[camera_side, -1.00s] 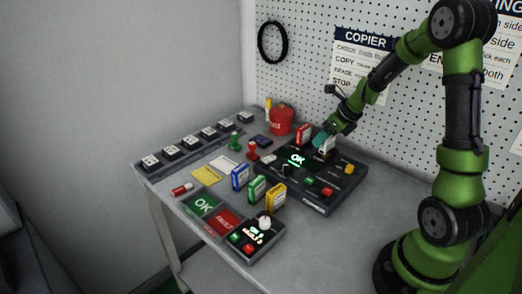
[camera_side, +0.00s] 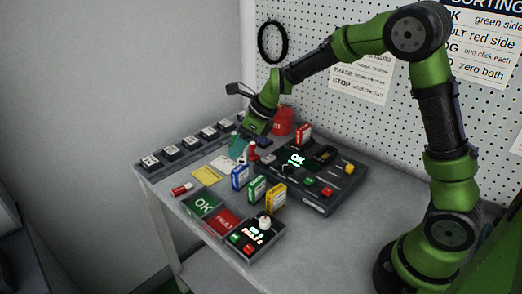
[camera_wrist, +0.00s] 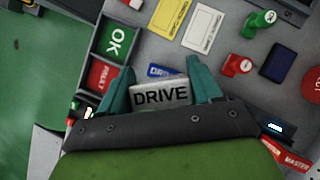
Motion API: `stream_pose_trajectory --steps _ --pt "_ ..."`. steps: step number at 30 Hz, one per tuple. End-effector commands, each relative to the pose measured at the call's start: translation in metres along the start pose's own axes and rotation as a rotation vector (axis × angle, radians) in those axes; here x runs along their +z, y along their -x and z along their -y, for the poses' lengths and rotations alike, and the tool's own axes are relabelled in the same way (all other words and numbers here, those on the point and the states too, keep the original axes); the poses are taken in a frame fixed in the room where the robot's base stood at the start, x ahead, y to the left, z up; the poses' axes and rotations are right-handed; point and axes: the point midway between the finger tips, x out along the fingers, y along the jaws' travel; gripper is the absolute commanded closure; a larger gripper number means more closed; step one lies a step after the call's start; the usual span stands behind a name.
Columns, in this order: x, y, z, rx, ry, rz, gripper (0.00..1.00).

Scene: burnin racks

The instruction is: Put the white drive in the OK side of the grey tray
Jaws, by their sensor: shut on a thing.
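The white drive (camera_wrist: 161,94), labelled DRIVE, is held between the two teal fingers of my gripper (camera_wrist: 160,88) in the wrist view. In the side view my gripper (camera_side: 238,148) is above the back middle of the table, and the drive is mostly hidden there. The grey tray (camera_side: 188,209) lies near the front edge, with a green OK side (camera_side: 203,205) and a red fault side (camera_side: 224,221). In the wrist view the OK side (camera_wrist: 116,42) is at the upper left, apart from the drive.
Blue (camera_side: 240,178), green (camera_side: 257,188) and yellow (camera_side: 276,197) drives stand between my gripper and the tray. The black copier (camera_side: 318,201) is to the right, with a red drive (camera_side: 304,134) standing in it.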

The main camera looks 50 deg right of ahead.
Motion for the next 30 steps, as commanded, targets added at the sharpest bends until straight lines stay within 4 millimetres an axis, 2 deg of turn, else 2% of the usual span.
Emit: stream_pose_trajectory --steps 1,3,6,10,12,15,21,30 --pt "0.016 -0.013 -0.022 0.028 0.049 -0.001 0.69" --pt "0.034 -0.025 -0.046 0.056 0.100 -0.001 0.69" --pt "0.054 -0.039 -0.076 0.087 0.154 0.000 0.69" --pt "0.073 -0.049 -0.100 0.110 0.196 0.001 0.69" --pt "0.080 -0.050 -0.102 0.110 0.196 0.001 0.69" --pt "0.080 -0.055 -0.101 0.108 0.189 -0.002 0.69" --pt "0.060 -0.088 -0.100 0.106 0.181 -0.003 0.69" --pt "0.042 -0.118 -0.100 0.106 0.181 -0.003 0.69"
